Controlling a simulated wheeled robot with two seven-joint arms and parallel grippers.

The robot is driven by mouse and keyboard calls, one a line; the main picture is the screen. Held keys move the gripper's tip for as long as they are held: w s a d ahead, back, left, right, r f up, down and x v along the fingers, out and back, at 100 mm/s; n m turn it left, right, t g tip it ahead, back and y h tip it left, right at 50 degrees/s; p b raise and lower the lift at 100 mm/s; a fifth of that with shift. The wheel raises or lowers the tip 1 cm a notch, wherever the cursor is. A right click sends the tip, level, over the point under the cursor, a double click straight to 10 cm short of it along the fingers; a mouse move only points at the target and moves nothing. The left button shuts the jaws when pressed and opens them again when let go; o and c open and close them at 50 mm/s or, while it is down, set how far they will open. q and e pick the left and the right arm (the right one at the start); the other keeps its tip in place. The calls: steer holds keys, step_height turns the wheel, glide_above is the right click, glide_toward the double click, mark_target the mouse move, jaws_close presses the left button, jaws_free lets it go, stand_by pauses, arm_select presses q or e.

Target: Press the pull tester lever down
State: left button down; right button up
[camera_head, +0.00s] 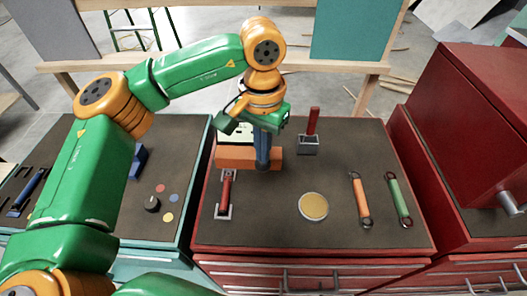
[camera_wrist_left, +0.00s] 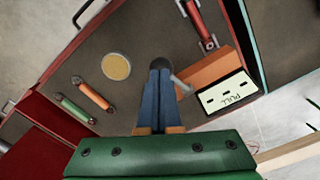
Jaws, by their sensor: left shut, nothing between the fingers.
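The pull tester is an orange block (camera_head: 235,157) with a white panel at its back. In the left wrist view the orange body (camera_wrist_left: 206,68) and the white panel marked PULL (camera_wrist_left: 227,98) show at the right. Its lever is a grey rod (camera_wrist_left: 181,85) with a dark round knob (camera_wrist_left: 161,62). My left gripper (camera_head: 262,164) points down with its blue fingers closed and empty at the front of the block. In the left wrist view its fingertips (camera_wrist_left: 160,71) overlap the knob; I cannot tell whether they touch it. My right gripper is not in view.
On the dark red-edged bench top are a red handle in a bracket (camera_head: 225,194), an upright red handle (camera_head: 313,122), a yellow disc (camera_head: 313,206), an orange bar (camera_head: 360,200) and a green bar (camera_head: 399,201). A red cabinet (camera_head: 455,130) stands at the right.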

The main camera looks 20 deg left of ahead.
arm_select(q)
steer(key=shift+s+d+f+b, duration=0.1)
steer(key=shift+s+f+b, duration=0.35)
steer(key=shift+f+b, duration=0.2)
steer(key=shift+f, duration=0.1)
steer(key=shift+s+d+f+b, duration=0.15)
steer(key=shift+s+f+b, duration=0.4)
steer(key=shift+f+b, duration=0.3)
steer(key=shift+s+d+f+b, duration=0.1)
steer(key=shift+s+f+b, duration=0.2)
steer(key=shift+f+b, duration=0.65)
steer(key=shift+s+f+b, duration=0.15)
steer(key=shift+f+b, duration=0.75)
steer(key=shift+b, duration=0.1)
